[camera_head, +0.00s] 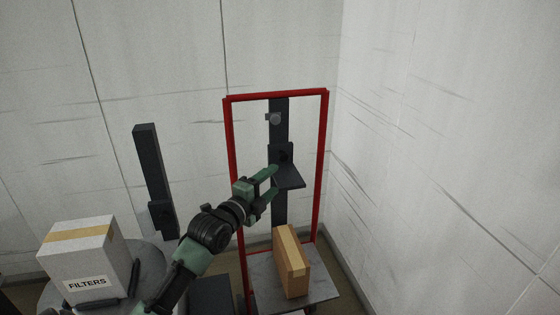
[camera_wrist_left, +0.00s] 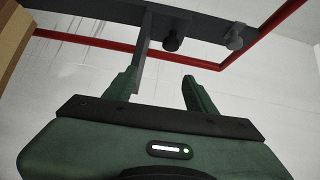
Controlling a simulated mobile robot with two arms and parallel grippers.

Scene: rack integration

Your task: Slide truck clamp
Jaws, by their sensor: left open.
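The truck has a red frame (camera_head: 229,150) and a dark upright rail (camera_head: 279,215) in its middle. The clamp, a dark bracket with a flat plate (camera_head: 290,178), sits on the rail above a brown box. My left gripper (camera_head: 275,181) is open at the left edge of the plate. In the left wrist view the open fingers (camera_wrist_left: 160,83) point toward the rail (camera_wrist_left: 100,11). The thin plate (camera_wrist_left: 142,52) shows edge-on near the left finger; I cannot tell whether they touch. A black knob (camera_wrist_left: 173,40) shows past the fingertips. My right gripper is not in view.
The brown box (camera_head: 291,262) stands on the truck's grey base plate (camera_head: 322,291), below the clamp. A grey knob (camera_head: 274,118) is higher on the rail. A white FILTERS box (camera_head: 85,260) and a dark post (camera_head: 153,170) are at left. Walls stand close behind and right.

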